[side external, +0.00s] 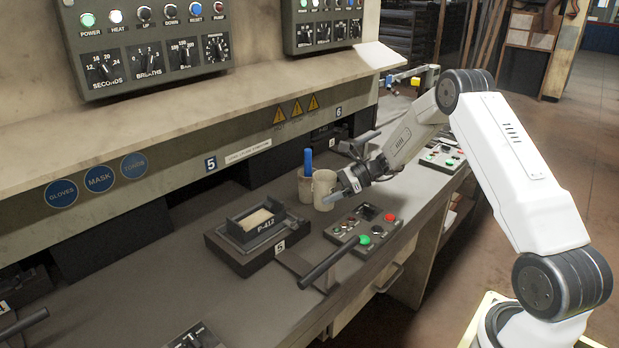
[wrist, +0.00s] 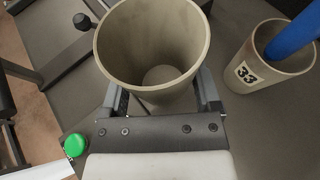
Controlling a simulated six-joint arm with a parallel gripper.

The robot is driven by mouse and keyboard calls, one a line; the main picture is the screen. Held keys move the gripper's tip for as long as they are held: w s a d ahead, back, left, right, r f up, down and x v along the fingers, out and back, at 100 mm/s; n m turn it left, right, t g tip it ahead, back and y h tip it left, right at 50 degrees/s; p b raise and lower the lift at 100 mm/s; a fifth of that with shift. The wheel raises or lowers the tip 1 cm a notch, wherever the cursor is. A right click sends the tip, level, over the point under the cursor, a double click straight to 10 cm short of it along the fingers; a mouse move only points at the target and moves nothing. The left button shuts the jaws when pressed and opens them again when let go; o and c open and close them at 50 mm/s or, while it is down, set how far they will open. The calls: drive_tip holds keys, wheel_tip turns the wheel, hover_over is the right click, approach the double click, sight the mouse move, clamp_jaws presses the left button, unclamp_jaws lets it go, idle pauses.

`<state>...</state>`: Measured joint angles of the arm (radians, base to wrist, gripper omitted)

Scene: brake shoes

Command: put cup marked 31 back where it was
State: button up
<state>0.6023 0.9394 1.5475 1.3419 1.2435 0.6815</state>
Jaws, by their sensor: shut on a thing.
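My gripper (wrist: 160,98) is shut on a beige cup (wrist: 150,45), with a finger on either side of it in the wrist view. The held cup is empty inside, and no marking on it faces the camera, so I cannot read its number. In the side view the held cup (side external: 324,188) is upright at the bench, just right of another cup (side external: 305,186). That other cup is marked 33 in the wrist view (wrist: 268,62) and holds a blue object. I cannot tell whether the held cup touches the bench.
A control box with green and red buttons (side external: 363,228) stands in front of the cups. The bench left of the mould (side external: 150,285) is clear.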

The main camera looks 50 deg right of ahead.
sight(323, 196)
drive_tip(key=shift+w+d+f, duration=0.15)
drive_tip(key=shift+w+f, duration=0.5)
drive_tip(key=shift+f, duration=0.15)
drive_tip(key=shift+w+f, duration=0.25)
drive_tip(key=shift+f, duration=1.55)
drive_tip(key=shift+f, duration=0.15)
drive_tip(key=o, duration=1.2)
drive_tip(key=shift+d+r, duration=0.1)
drive_tip(key=shift+r, duration=0.1)
drive_tip(key=v, duration=1.2)
drive_tip(key=shift+s+f, duration=0.1)
drive_tip(key=shift+f, duration=0.05)
